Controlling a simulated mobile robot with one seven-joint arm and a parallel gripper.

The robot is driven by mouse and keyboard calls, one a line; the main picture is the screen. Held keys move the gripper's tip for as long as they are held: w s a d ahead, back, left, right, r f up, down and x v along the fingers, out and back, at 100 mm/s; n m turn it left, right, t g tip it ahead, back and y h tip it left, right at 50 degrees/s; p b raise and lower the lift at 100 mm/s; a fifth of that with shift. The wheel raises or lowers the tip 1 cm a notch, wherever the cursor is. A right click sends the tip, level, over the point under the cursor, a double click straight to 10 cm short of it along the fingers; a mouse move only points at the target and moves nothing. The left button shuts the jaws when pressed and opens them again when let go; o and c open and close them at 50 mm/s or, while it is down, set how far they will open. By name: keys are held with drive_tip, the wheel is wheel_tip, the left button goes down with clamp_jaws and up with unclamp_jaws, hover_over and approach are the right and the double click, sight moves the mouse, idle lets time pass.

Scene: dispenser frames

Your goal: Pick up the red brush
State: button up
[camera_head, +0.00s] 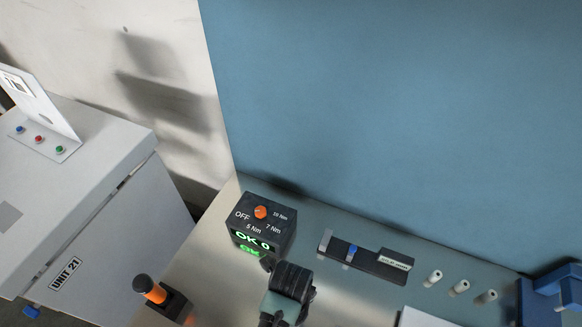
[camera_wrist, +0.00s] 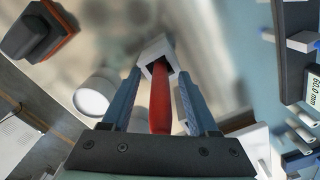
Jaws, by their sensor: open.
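The red brush (camera_wrist: 160,100) shows in the wrist view as a red handle running lengthwise between my two fingers. Its far end meets a light grey square piece (camera_wrist: 153,50) with a dark opening; I cannot tell if this is the brush's head or a holder. My gripper (camera_wrist: 160,77) is open, with one finger on each side of the red handle and a visible gap at each side. In the head view the dark end of my arm is at the bottom middle, and the brush is not visible there.
A black control box (camera_head: 262,222) with an orange knob stands behind my arm. A gauge (camera_head: 366,262) and several white cylinders (camera_head: 459,287) are to the right. An orange-and-black tool (camera_head: 151,290) stands left. A white round thing (camera_wrist: 95,97) is beside my left finger.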

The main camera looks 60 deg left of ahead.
drive_tip(key=shift+f, duration=0.1)
clamp_jaws()
idle(0.5)
wheel_tip(320, 180, up, 10)
drive_tip(key=shift+r+b, duration=0.1)
drive_tip(key=shift+b, duration=0.7)
